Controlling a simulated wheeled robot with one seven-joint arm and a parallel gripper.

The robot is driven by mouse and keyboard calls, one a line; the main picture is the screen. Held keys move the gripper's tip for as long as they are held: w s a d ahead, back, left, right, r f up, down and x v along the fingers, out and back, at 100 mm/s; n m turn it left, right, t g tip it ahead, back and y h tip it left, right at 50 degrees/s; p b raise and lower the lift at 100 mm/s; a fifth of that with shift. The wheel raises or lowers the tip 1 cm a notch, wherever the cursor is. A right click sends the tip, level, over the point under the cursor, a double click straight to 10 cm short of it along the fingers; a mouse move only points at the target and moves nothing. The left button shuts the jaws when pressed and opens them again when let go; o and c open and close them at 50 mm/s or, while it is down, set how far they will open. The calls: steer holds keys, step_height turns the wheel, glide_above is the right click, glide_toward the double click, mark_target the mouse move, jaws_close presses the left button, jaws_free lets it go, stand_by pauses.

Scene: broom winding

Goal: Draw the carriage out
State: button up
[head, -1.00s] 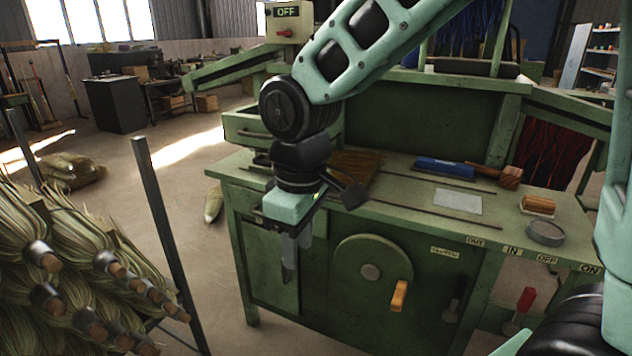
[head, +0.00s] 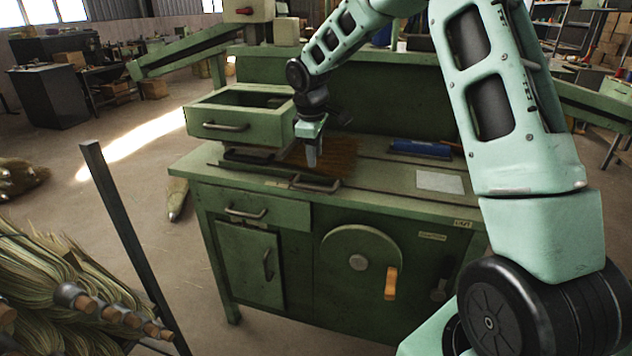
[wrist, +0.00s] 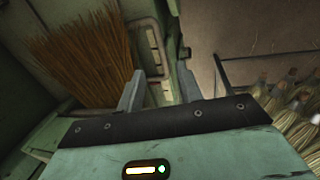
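The green bench (head: 400,205) fills the middle of the head view. On its top lies a flat brown bundle of bristles (head: 345,158), with a loop handle (head: 316,184) at the front edge. I take this handle to be the carriage's, though the carriage body is mostly hidden under the bristles. My gripper (head: 311,163) points down above the bristles, just behind the handle. In the wrist view my gripper (wrist: 158,85) has its two fingers apart with nothing between them. A pale loop frame (wrist: 152,48) shows just beyond the fingertips, beside the bristles (wrist: 85,55).
A green box drawer (head: 240,118) with a handle stands at the bench's left end. Below are a shallow drawer (head: 265,212), a cupboard door (head: 250,265) and an orange-handled wheel (head: 358,262).

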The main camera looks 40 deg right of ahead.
mark_target(317, 187)
steer(key=f, duration=0.3)
steer(key=d+f, duration=0.1)
steer(key=f, duration=0.2)
steer(key=w+f, duration=0.1)
steer(key=f, duration=0.3)
steer(key=shift+d, duration=0.2)
jaws_close()
